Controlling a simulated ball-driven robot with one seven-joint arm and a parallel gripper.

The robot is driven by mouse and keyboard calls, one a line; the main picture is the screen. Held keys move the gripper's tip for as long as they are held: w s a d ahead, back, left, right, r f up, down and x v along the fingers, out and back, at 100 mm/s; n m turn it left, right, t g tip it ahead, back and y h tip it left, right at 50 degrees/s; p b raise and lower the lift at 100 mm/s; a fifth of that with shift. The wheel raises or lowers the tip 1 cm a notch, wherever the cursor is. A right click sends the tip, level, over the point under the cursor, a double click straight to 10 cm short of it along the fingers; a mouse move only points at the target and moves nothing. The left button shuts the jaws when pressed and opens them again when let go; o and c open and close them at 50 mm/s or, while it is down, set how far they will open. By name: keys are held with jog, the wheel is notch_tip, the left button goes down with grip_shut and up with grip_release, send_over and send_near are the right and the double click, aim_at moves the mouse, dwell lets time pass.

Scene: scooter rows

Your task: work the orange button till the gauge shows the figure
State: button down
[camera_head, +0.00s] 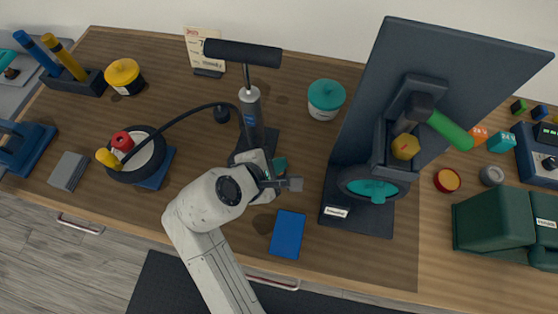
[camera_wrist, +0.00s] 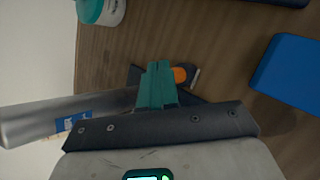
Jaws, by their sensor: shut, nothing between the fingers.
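The orange button (camera_wrist: 180,75) shows in the wrist view on a dark base at the foot of the floor pump. My gripper (camera_wrist: 156,70) has its teal fingers together and empty, with the tips right beside the button; I cannot tell whether they touch it. In the head view my gripper (camera_head: 281,166) is low at the pump foot, and my arm hides the button. The silver pump (camera_head: 251,115) stands upright with its black handle on top. Its hose runs left to a small tyre (camera_head: 153,168). No gauge reading is legible. A card (camera_head: 203,45) behind bears print too small to read surely.
A dark upright stand (camera_head: 430,75) with a green-handled part rises at the right. A yellow-lidded pot (camera_head: 124,78) is at the back left.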

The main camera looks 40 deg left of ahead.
jog(key=shift+r, duration=0.15)
notch_tip(320, 180, up, 5)
jog(key=p, duration=0.5)
dwell(0.3)
jog(key=shift+s, duration=0.1)
dwell(0.3)
